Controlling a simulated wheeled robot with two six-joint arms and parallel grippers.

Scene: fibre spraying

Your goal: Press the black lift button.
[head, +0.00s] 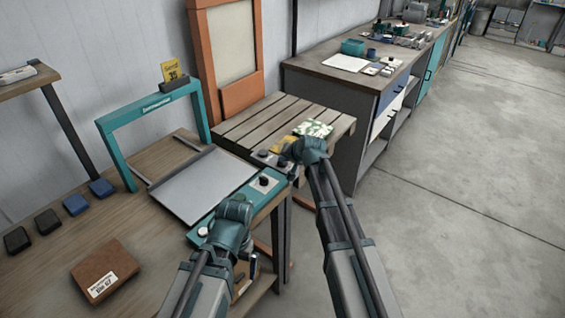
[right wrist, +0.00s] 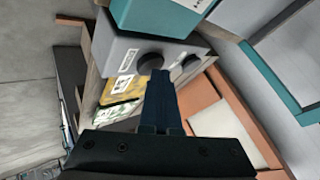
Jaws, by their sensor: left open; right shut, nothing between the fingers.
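A grey control box (right wrist: 125,48) with two round black buttons fills the upper middle of the right wrist view. One black button (right wrist: 149,61) is right at my fingertips; the other black button (right wrist: 190,62) is to its right. I cannot read which is the lift button. My right gripper (right wrist: 160,76) is shut and empty, its tips pointing at the first button; contact cannot be told. In the head view the box (head: 272,160) is at the slatted table's front edge, partly behind my right wrist. My left gripper (head: 247,266) is low by the bench edge, mostly hidden by its arm, open.
A teal panel with a black knob (head: 264,180) runs along the workbench's front edge. A grey plate (head: 195,185) lies by a teal frame (head: 105,125). A green-white packet (head: 314,129) lies on the slatted table (head: 262,118). The floor to the right is clear.

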